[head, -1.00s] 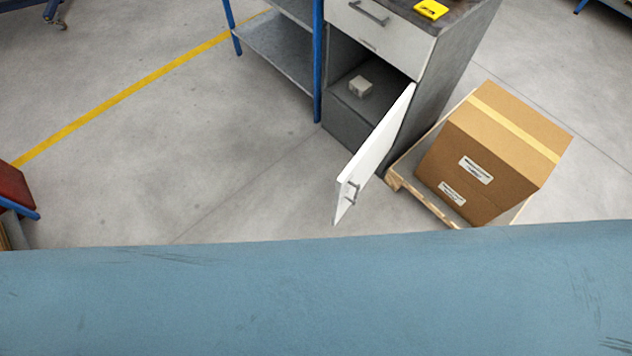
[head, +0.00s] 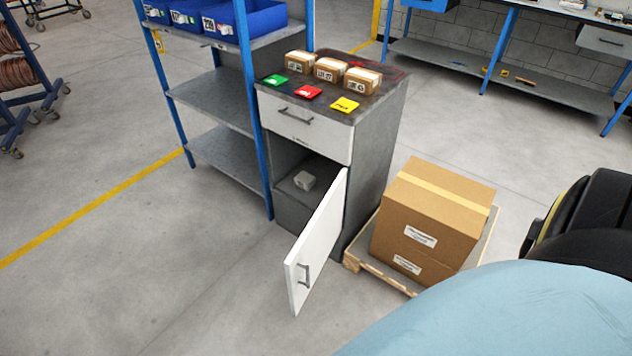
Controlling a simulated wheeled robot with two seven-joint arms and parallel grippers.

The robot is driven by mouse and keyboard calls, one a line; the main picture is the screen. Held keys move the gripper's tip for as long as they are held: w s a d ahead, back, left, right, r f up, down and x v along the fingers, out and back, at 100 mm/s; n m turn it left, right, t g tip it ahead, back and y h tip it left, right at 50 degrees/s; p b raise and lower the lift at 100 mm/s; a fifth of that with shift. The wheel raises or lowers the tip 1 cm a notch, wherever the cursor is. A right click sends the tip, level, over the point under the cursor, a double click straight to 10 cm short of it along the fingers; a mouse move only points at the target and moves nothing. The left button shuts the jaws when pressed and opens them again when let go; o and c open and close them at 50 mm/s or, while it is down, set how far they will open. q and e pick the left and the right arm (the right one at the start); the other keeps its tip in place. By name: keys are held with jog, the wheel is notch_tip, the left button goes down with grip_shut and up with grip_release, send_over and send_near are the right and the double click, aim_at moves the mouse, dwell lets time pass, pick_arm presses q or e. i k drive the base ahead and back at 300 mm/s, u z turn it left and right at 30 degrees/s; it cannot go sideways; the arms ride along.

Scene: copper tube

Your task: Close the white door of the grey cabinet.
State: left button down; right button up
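The grey cabinet (head: 372,165) stands near the middle of the head view, beside a blue-framed shelf. Its white door (head: 319,240) is hinged on the right side and stands wide open, swung out toward me. A grey handle (head: 304,275) is on the door's outer face near its free edge. The white drawer (head: 304,131) above is shut. Neither of my grippers is in view.
A cardboard box (head: 430,220) on a wooden pallet (head: 368,266) stands close to the cabinet's right side. The blue-framed shelf (head: 226,100) with blue bins adjoins its left. Small boxes (head: 331,70) and coloured cards lie on the cabinet top. Floor left of the door is clear.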

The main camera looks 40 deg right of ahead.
aim_at(303, 263)
jog(key=k, duration=0.6)
jog(key=z, duration=1.3)
jog(key=i, duration=0.5)
